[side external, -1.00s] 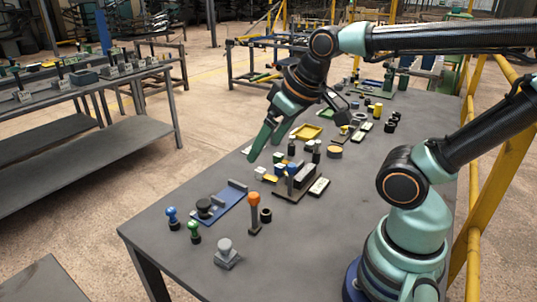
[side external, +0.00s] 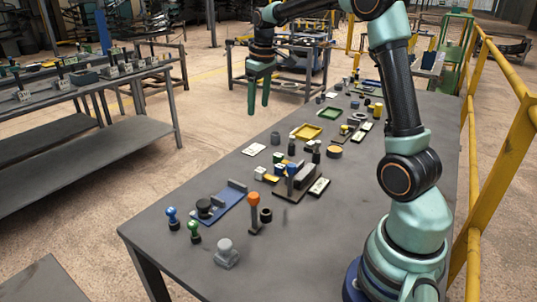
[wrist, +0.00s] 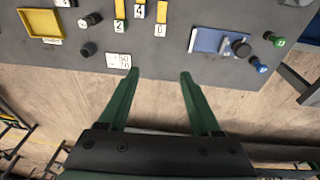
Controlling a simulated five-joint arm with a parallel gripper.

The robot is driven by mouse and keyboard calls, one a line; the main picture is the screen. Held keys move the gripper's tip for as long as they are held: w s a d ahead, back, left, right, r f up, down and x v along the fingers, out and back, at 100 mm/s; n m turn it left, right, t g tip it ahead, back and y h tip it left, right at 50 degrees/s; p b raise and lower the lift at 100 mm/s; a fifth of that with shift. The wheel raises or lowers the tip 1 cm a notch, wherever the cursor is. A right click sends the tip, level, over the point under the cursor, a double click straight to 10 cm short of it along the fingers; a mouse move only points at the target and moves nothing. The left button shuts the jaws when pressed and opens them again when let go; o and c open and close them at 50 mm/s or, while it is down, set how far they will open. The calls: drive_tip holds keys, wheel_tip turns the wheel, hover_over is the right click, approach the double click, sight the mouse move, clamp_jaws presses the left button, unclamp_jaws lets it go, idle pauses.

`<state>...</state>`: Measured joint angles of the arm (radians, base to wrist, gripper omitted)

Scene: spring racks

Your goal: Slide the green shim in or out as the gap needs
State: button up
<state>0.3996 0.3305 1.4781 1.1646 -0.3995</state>
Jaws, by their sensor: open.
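My gripper (side external: 258,109) is open and empty, raised beyond the table's left edge. In the wrist view its two green fingers (wrist: 159,74) are spread apart, with floor and the table edge behind them. In the side view this cluster (side external: 268,172) sits mid-table beside a dark fixture (side external: 296,187). My gripper is well apart from it.
A white card (side external: 254,149) lies near the table's left edge. A blue plate (side external: 220,207), an orange-topped peg (side external: 254,205), blue (side external: 172,216) and green (side external: 193,230) knobs stand in front. A yellow tray (side external: 307,132) and green tray (side external: 330,113) lie farther back.

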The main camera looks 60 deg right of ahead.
drive_tip(key=g, duration=0.2)
approach(279, 155)
drive_tip(key=shift+y, duration=0.4)
drive_tip(key=f, duration=0.8)
drive_tip(key=shift+d+f, duration=0.4)
clamp_jaws()
idle(0.4)
